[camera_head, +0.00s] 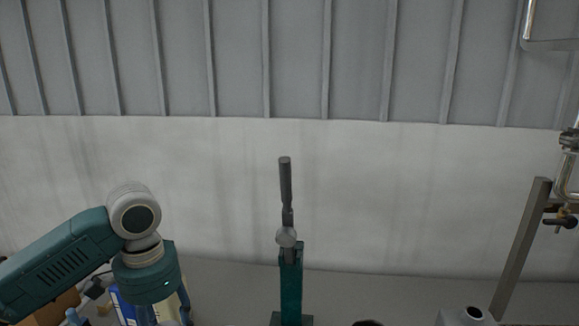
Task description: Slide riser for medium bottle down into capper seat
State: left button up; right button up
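The capper (290,283) stands at the lower middle, a green upright post with a dark lever handle pointing up. Its seat is below the bottom edge of the view and hidden. I cannot make out the riser for the medium bottle. My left arm comes in from the left and bends down, with my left gripper (166,311) at the bottom edge, to the left of the capper and apart from it. Its fingertips are cut off, so I cannot see whether it is open or holds anything. My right gripper is out of view.
Behind my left gripper are a blue and white box (122,306) and a brown box (55,309). A metal stand (521,248) with clamps and pipes is at the right. A pale block with a dark hole (464,316) sits at the bottom right. A wall closes off the back.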

pick_arm(q)
jog(key=s+d+f+n, duration=0.2)
jog(key=s+n, duration=0.1)
jog(key=s, duration=0.3)
jog(key=s+d+f+n, duration=0.2)
jog(key=s+n, duration=0.2)
jog(key=s, duration=0.3)
notch_tip(320, 180, down, 6)
jog(key=b, duration=0.7)
jog(key=shift+w+f, duration=0.15)
jog(key=shift+w, duration=0.3)
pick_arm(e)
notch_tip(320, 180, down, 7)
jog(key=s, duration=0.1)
